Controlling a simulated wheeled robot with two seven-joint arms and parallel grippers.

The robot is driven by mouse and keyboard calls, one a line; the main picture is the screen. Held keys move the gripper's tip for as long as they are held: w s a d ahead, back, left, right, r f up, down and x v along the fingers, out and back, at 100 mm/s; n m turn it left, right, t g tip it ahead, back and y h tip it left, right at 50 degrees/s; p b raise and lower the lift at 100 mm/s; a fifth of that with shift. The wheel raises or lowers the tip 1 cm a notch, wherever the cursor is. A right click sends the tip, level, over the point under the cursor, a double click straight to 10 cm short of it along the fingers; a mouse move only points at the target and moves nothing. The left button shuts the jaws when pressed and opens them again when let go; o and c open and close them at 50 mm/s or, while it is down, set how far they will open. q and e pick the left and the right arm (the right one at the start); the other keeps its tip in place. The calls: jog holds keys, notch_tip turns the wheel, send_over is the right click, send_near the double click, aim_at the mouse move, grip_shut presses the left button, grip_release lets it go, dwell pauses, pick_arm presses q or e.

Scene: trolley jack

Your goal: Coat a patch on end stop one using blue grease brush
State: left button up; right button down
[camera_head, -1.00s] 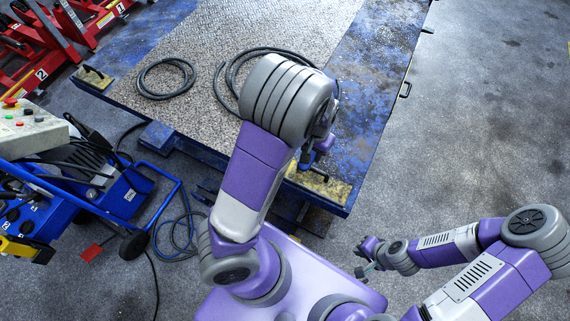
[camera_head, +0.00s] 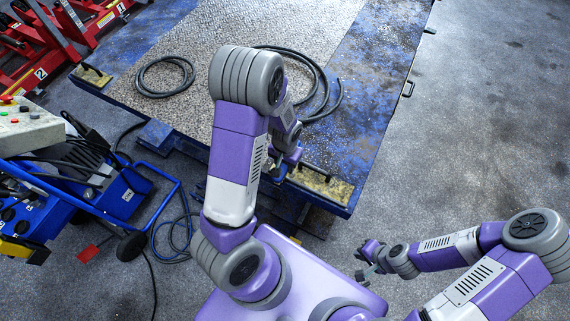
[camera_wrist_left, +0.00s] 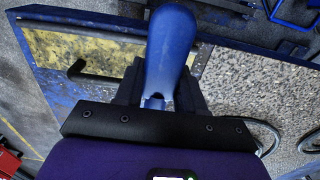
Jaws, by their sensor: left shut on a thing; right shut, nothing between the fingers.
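My left gripper (camera_head: 282,168) is shut on the blue grease brush. The brush's thick blue handle (camera_wrist_left: 171,50) stands between the fingers in the left wrist view; its bristles are hidden. Two worn yellow plates with black handles sit on the platform's near edge: a right one (camera_head: 322,184) and a left one (camera_head: 92,76). I cannot read which is end stop one. My left gripper is just left of the right plate. A yellow plate with its black handle (camera_wrist_left: 92,72) also shows left of the brush in the left wrist view. My right gripper (camera_head: 366,264) is shut and empty, low over the floor.
The blue-edged platform (camera_head: 375,95) has a textured middle with coiled black hoses (camera_head: 165,76) on it. A blue wheeled machine (camera_head: 105,195) with a control box stands at left. Red jacks (camera_head: 35,55) are at the upper left. The floor at right is clear.

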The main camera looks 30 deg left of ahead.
pick_arm(q)
jog(key=shift+f+b, duration=3.2)
jog(key=shift+f, duration=0.7)
jog(key=shift+a, duration=0.45)
jog(key=shift+s+a, duration=0.2)
jog(key=shift+a, duration=1.3)
jog(key=shift+w+d, duration=0.2)
jog(key=shift+d, duration=1.8)
notch_tip(320, 180, up, 3)
jog(key=shift+f+p, duration=0.2)
jog(key=shift+p, duration=0.9)
jog(key=shift+r+p, duration=2.2)
jog(key=shift+r, duration=0.45)
